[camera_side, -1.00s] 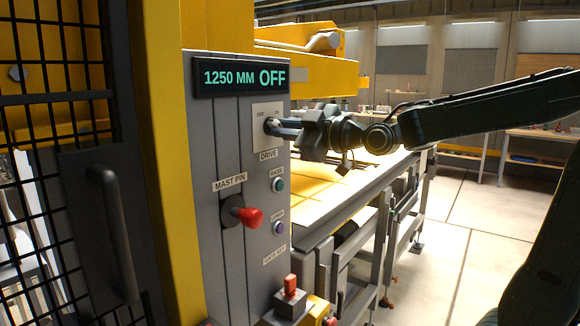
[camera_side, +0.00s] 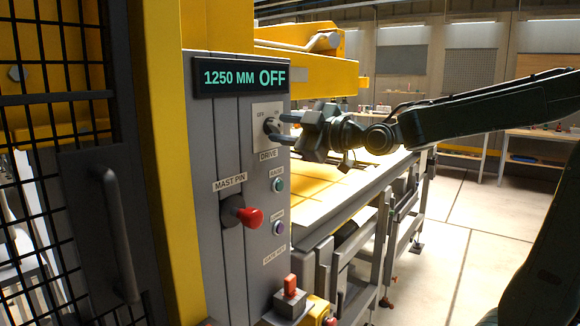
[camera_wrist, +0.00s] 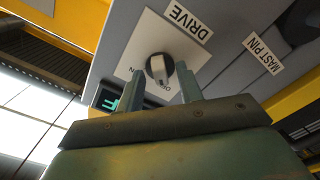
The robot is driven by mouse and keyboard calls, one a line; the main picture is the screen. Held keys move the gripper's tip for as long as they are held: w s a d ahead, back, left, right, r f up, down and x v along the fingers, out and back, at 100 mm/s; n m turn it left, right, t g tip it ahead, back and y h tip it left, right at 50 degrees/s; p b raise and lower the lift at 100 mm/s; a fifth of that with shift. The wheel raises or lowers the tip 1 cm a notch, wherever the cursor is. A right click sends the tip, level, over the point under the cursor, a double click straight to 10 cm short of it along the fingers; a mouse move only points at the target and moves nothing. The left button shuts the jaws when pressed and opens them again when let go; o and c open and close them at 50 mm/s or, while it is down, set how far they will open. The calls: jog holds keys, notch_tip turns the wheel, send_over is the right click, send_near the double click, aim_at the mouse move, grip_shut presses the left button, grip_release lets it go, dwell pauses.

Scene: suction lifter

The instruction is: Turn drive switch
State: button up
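The drive switch (camera_side: 270,126) is a dark round knob on a pale plate marked OFF and ON, above the DRIVE label. In the wrist view the knob (camera_wrist: 160,69) has a light grey grip bar, and its lower end lies towards the OFF mark. The display (camera_side: 240,77) reads 1250 MM OFF. My gripper (camera_side: 281,128) is open at the switch plate. In the wrist view my gripper's two fingers (camera_wrist: 160,76) are apart, one to each side of the knob in the picture. I cannot tell whether either finger touches it.
Below the switch are a red mast pin knob (camera_side: 248,216), a green button (camera_side: 278,185) and a purple-blue button (camera_side: 279,228). A red-topped block (camera_side: 290,297) stands at the bottom. A mesh door with a handle (camera_side: 115,235) is left.

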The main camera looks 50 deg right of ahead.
jog(key=shift+s, duration=0.15)
jog(key=s, duration=1.3)
jog(key=shift+s, duration=0.15)
dwell(0.6)
jog(key=shift+s, duration=0.1)
dwell(0.5)
jog(key=s+a+f+m+g+y, duration=0.1)
jog(key=a+f+m+g, duration=0.15)
jog(key=f, duration=0.25)
jog(key=s+a+f+m+g, duration=0.1)
jog(key=a+f+g, duration=0.2)
jog(key=f, duration=0.2)
jog(key=s+f+m+g+h, duration=0.1)
jog(key=s+f+m+g, duration=0.4)
jog(key=s, duration=0.5)
notch_tip(320, 180, down, 3)
jog(key=shift+a+m+g, duration=0.3)
jog(key=shift+m+g, duration=0.05)
jog(key=shift+g, duration=0.6)
